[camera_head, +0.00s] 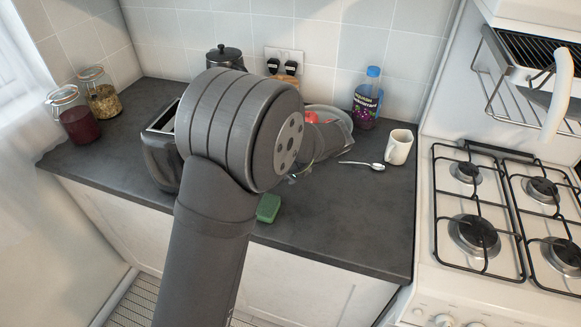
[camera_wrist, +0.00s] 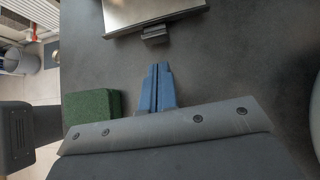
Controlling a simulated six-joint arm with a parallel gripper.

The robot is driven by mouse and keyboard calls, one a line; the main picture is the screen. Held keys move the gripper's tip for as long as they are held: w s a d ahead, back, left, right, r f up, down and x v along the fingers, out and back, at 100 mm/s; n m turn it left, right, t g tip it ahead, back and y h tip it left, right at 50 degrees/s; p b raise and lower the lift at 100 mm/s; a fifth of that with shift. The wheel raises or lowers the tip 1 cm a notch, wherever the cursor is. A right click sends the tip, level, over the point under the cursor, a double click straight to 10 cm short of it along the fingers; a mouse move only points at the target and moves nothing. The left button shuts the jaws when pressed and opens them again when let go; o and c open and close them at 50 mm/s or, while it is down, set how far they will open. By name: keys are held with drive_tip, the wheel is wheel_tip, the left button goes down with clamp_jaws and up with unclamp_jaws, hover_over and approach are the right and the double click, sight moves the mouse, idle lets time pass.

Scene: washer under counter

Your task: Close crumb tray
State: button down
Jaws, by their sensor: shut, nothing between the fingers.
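The crumb tray (camera_wrist: 150,11) shows at the top of the wrist view as a flat silver plate with a small dark tab (camera_wrist: 154,34) on its near edge. The rest of it runs out of the picture. My gripper (camera_wrist: 158,70) has blue fingers close together with nothing between them, low over the dark counter. The fingertips point at the tab, with a gap of bare counter between. In the head view the toaster (camera_head: 160,155) is dark and partly hidden behind my arm. The tray and my fingers are hidden in that view.
A green sponge (camera_wrist: 92,105) lies left of my fingers; it also shows in the head view (camera_head: 268,208). A spoon (camera_head: 365,165), a white mug (camera_head: 398,147) and a bottle (camera_head: 367,98) stand or lie to the right. Two jars (camera_head: 72,116) stand left.

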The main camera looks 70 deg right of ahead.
drive_tip(key=shift+w+a, duration=0.15)
drive_tip(key=shift+w, duration=1.1)
drive_tip(key=w, duration=0.8)
drive_tip(key=shift+w+a, duration=0.35)
drive_tip(key=shift+w, duration=0.05)
drive_tip(key=s, duration=0.4)
drive_tip(key=shift+s+d, duration=0.2)
drive_tip(key=shift+s, duration=0.05)
drive_tip(key=v, duration=0.9)
drive_tip(key=shift+s+r, duration=0.15)
drive_tip(key=shift+r, duration=0.3)
drive_tip(key=shift+f, duration=0.1)
